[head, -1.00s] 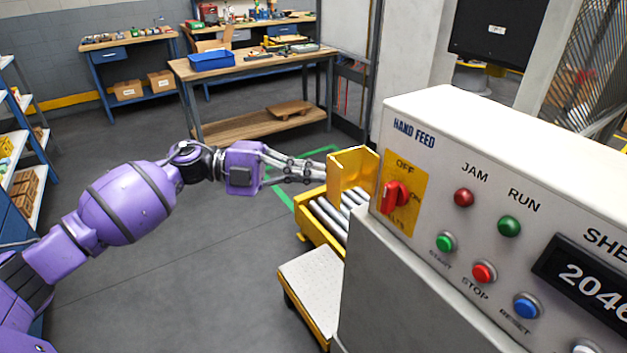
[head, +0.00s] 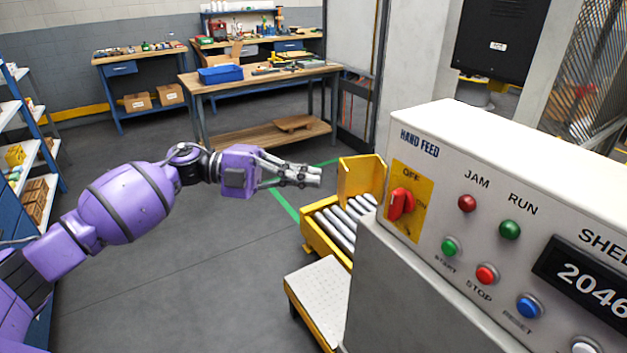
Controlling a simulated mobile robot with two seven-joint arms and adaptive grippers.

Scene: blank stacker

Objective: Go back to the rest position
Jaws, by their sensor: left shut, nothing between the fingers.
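My left gripper (head: 318,176) is at the end of the purple arm that comes in from the left. Its fingers are shut and empty, pointing right. It hangs in the air to the left of the yellow guard plate (head: 361,178) of the roller conveyor, with a small gap between them in the picture. My right gripper is not in view.
The hand feed panel (head: 476,167) with a red selector switch (head: 401,204) and several buttons fills the right side. The roller conveyor (head: 337,224) and a white-topped yellow step (head: 318,290) stand beside it. A workbench (head: 262,79) is behind, shelves (head: 30,150) at left. Open floor lies between.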

